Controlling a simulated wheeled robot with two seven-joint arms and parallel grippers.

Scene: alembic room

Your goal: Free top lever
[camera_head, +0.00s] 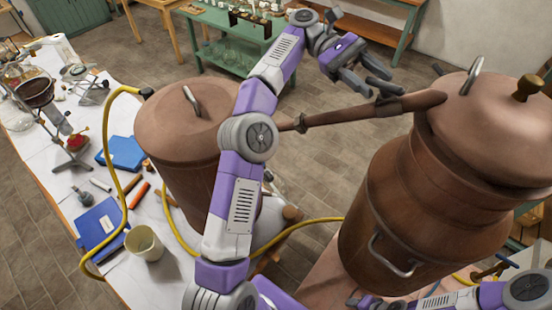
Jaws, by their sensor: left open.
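A large copper still (425,215) stands at the right, with a domed lid (500,130). A metal loop handle (471,76) and a brass knob (527,87) rise from the lid. A copper pipe (345,116) runs from the lid left toward a second copper vessel (185,135). Small dark fittings sit on the pipe; I cannot tell which part is the top lever. My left gripper (381,87) is open and empty above the pipe's middle, close to a fitting in the picture. My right gripper (364,301) is partly visible at the bottom edge, by the still's base.
A white-topped table (176,272) at the left holds a beaker (144,243), blue folders (100,228), tools and glassware. A yellow hose (108,175) loops over it. A green bench (215,42) with glassware stands behind. Open tiled floor lies beyond the pipe.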

